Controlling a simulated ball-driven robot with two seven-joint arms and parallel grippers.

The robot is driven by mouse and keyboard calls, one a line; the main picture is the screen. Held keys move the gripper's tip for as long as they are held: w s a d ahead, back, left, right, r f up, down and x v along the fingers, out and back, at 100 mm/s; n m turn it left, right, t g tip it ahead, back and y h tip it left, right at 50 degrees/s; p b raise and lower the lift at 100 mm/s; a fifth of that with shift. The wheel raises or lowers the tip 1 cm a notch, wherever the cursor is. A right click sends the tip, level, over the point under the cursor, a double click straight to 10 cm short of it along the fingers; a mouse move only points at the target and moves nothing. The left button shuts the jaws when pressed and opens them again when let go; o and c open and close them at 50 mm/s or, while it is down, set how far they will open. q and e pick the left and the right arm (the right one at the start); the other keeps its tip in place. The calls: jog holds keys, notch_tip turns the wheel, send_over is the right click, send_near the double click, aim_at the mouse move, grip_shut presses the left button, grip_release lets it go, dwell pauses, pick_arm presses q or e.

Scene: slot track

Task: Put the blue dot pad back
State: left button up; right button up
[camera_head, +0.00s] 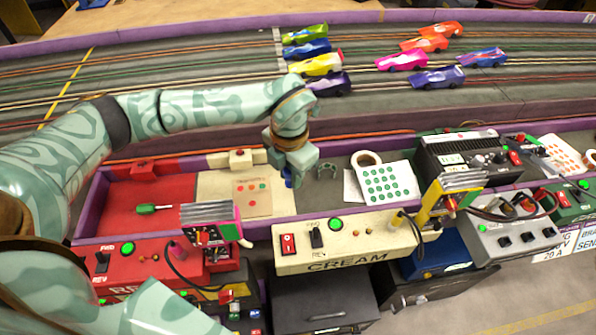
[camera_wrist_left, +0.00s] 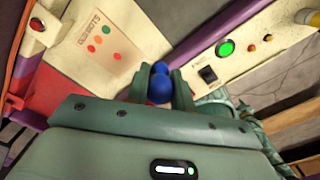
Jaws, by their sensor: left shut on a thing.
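My left gripper (camera_head: 291,176) is shut on a small blue rounded thing (camera_wrist_left: 159,84), which I take to be the blue dot pad. The blue thing has two bulging parts and sits between the fingers (camera_wrist_left: 160,92). In the head view only a bit of blue (camera_head: 289,183) shows under the gripper. The gripper is over the right side of the cream section of the purple-edged tray (camera_head: 88,208). A card with red and green dots (camera_head: 252,197) lies just left of it, and also shows in the wrist view (camera_wrist_left: 98,42). My right gripper is not in view.
The cream control box (camera_head: 345,243) stands in front, with switches and a green button. A green-dot sheet (camera_head: 384,183) and white tape roll (camera_head: 366,160) lie to the right. A green-handled tool (camera_head: 152,209) lies in the red section. Toy cars (camera_head: 402,60) stand on the track behind.

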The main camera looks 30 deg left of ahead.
pick_arm(q)
jog(key=w+a+f+b, duration=0.1)
jog(key=w+f+b, duration=0.1)
jog(key=w, duration=0.1)
jog(key=w+a+f+b, duration=0.2)
jog(key=w+f, duration=0.1)
jog(key=w+a+f+b, duration=0.1)
jog(key=w+f+b, duration=0.1)
jog(key=w+f, duration=0.1)
jog(key=shift+w+a+f, duration=0.1)
jog(key=shift+w+a, duration=0.15)
jog(key=shift+a, duration=0.05)
jog(key=shift+w+f, duration=0.1)
jog(key=shift+w, duration=0.05)
jog(key=f+b, duration=0.3)
jog(key=shift+w+a+f, duration=0.25)
jog(key=shift+w+f, duration=0.1)
jog(key=shift+f, duration=0.3)
jog(key=shift+r, duration=0.3)
jog(key=shift+f, duration=0.1)
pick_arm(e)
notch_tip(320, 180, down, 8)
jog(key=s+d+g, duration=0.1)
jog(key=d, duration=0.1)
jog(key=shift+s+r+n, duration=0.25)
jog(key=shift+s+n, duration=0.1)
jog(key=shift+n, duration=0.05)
pick_arm(q)
jog(key=o, duration=1)
jog(key=shift+f, duration=0.1)
